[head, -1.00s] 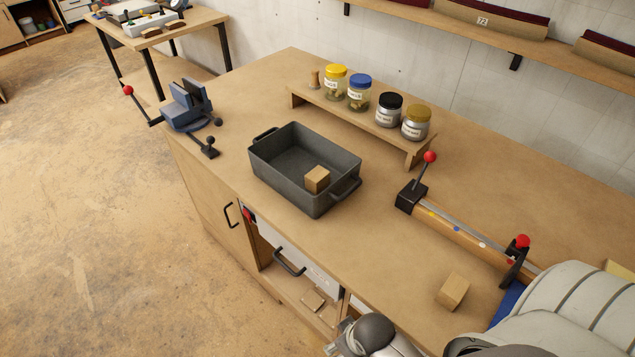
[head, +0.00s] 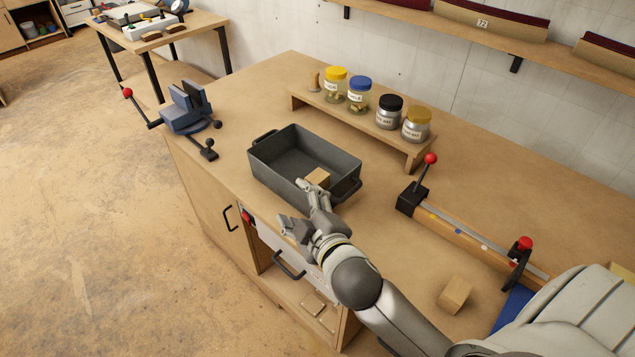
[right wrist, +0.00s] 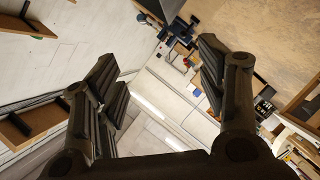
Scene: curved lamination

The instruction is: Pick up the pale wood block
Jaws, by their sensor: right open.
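One wood block (head: 318,177) sits inside the grey tray (head: 262,178), near its right end. Another wood block (head: 455,294) lies on the bench at the lower right, apart from the tray. Both are light brown, and I cannot tell by colour which is the pale one. My right gripper (head: 296,204) is over the front edge of the tray, its fingers apart, with one finger partly covering the block in the tray. In the right wrist view the open fingers (right wrist: 162,78) have nothing between them, and neither block is clearly seen. My left gripper is not in view.
Several jars (head: 388,112) stand on a low wooden riser (head: 350,119) behind the tray. A blue vise (head: 187,110) is at the left bench corner. A clamp with red knobs (head: 460,237) lies to the right. The bench between tray and clamp is clear.

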